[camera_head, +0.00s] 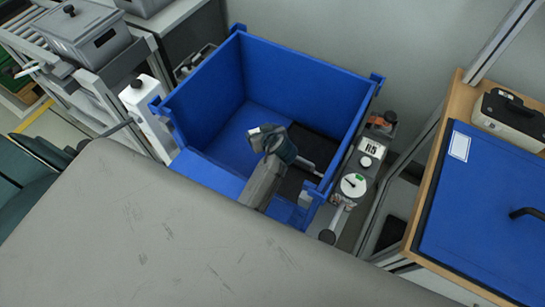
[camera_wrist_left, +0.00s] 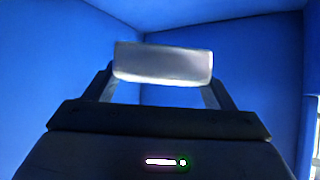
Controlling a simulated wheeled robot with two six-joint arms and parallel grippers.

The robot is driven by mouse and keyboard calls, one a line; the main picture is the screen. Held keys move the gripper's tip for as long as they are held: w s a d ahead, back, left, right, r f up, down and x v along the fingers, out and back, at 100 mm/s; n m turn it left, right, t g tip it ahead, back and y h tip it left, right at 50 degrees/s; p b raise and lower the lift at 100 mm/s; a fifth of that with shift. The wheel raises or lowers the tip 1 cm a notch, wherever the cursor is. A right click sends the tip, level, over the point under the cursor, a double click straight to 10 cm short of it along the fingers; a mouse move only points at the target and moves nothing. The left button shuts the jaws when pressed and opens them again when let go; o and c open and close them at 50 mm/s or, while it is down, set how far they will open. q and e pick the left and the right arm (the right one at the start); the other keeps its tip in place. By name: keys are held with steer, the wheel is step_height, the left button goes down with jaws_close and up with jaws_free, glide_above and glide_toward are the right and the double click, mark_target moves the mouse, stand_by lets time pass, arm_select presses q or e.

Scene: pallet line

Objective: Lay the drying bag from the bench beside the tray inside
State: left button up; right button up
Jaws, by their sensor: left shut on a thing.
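A large open blue box (camera_head: 204,113) stands in the middle of the head view. A dark flat tray (camera_head: 322,150) lies inside it on the right side, partly covered by my arm. My left gripper (camera_head: 271,138) is inside the box outline, shut on a small pale bag (camera_head: 256,137). In the left wrist view the bag (camera_wrist_left: 162,63) is a silvery-white slab held across the fingertips, with blue walls behind it. I cannot tell how high the bag is above the box floor. My right gripper is not in view.
On the right, a wooden-edged bench (camera_head: 413,235) holds a blue panel (camera_head: 475,205) with a black handle and a beige case (camera_head: 508,118). A device with a gauge (camera_head: 354,184) stands right of the box. A grey lidded bin (camera_head: 82,35) sits at upper left.

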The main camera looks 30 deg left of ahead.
arm_select(q)
steer(key=w+a+f+n+g+y+b, duration=0.3)
steer(key=w+a+n+g, duration=0.35)
steer(key=a, duration=0.25)
steer(key=shift+n, duration=0.55)
step_height(320, 180, down, 6)
steer(key=shift+s+a+r, duration=0.1)
steer(key=shift+s+r, duration=0.05)
steer(key=shift+r, duration=0.05)
steer(key=shift+f, duration=0.6)
step_height(320, 180, down, 3)
steer(key=shift+b, duration=0.35)
steer(key=shift+f, duration=0.25)
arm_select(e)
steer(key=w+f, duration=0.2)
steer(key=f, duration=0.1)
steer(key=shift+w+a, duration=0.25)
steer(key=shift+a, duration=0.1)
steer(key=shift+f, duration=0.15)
